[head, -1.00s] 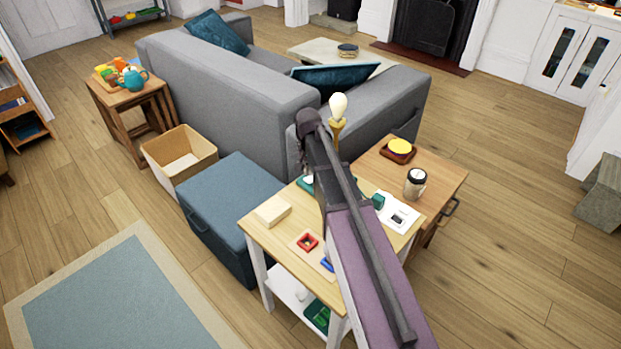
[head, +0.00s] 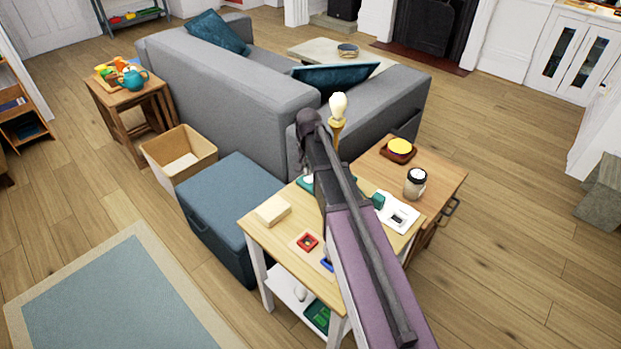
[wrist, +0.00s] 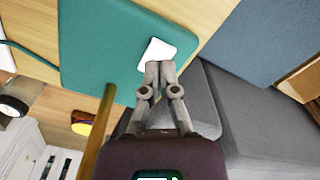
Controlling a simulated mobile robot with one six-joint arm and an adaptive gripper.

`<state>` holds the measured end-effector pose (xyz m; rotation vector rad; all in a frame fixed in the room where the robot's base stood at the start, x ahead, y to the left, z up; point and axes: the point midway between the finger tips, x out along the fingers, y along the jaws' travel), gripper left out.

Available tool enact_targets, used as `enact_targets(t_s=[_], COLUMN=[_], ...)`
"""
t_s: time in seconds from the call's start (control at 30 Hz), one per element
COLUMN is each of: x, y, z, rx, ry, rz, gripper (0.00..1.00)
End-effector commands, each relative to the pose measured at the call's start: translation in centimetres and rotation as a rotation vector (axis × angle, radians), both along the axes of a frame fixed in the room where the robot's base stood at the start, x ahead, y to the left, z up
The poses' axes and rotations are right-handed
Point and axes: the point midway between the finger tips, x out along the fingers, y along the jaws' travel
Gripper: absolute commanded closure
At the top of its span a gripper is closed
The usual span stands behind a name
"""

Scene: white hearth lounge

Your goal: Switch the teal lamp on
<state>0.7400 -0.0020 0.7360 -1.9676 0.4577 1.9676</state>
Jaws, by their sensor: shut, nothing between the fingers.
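The teal lamp has a flat teal base (wrist: 105,45), a brass stem (wrist: 97,130) and a bare pale bulb (head: 338,106). The bulb looks the same pale cream in both head frames. A white switch (wrist: 157,52) sits on the base near its edge. In the head view the base (head: 304,184) is mostly hidden behind my arm. My gripper (wrist: 160,68) is shut and empty, with its fingertips at the near edge of the white switch. I cannot tell whether they touch it. The head view hides my gripper behind the arm.
The side table (head: 262,232) also holds a cream block (head: 273,211), a red-framed piece (head: 307,242) and a white plate with a switch (head: 397,213). A wooden cabinet beside it bears a jar (head: 415,183) and a yellow-topped dish (head: 399,150). A grey sofa (head: 225,85) stands behind.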

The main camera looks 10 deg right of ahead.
Motion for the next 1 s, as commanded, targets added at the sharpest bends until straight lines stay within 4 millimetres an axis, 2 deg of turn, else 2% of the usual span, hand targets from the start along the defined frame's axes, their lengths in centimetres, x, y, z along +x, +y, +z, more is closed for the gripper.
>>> enact_targets(t_s=[1.0], x=[0.0], y=[0.0], z=[-1.1], rx=[0.000], ry=[0.000], rz=[-0.001], gripper=[1.00])
